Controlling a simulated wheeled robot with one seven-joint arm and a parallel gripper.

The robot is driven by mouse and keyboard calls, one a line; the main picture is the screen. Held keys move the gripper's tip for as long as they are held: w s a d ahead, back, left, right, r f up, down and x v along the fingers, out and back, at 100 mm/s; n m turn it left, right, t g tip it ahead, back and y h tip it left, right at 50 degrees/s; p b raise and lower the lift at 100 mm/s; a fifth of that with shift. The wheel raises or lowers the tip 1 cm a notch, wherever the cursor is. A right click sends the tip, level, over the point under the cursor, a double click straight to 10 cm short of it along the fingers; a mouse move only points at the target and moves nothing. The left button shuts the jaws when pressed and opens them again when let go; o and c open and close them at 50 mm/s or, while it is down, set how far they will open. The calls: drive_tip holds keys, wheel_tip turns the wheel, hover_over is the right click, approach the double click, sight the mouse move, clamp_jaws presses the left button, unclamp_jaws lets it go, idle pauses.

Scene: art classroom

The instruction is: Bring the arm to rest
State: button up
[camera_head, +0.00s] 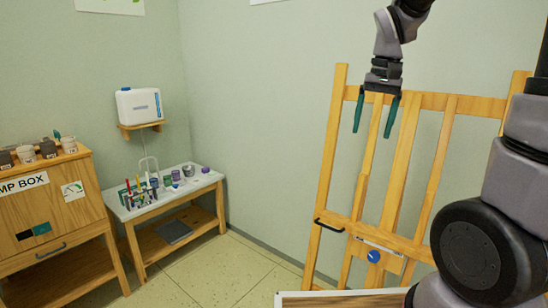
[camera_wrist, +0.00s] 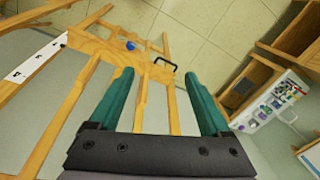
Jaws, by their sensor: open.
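My gripper (camera_head: 375,115) hangs from my raised arm at the upper right of the head view, in front of a wooden easel (camera_head: 332,155). Its two green fingers point down and stand apart with nothing between them. In the wrist view my gripper (camera_wrist: 163,95) is also open and empty. The easel (camera_wrist: 75,100) shows beyond the fingers there, on the left and centre. I cannot tell how far the fingers are from it.
A low wooden table (camera_head: 207,184) with jars and tools stands in the corner, below a white water container (camera_head: 139,105) on a wall shelf. A wooden cabinet (camera_head: 70,203) labelled "MP BOX" is at the left. The tiled floor (camera_head: 200,270) between is clear.

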drive_tip(key=s+r+m+t+y, duration=0.1)
drive_tip(key=s+r+t, duration=0.5)
drive_tip(key=s, duration=0.6)
drive_tip(key=shift+d+r, duration=0.25)
drive_tip(key=shift+r, duration=0.45)
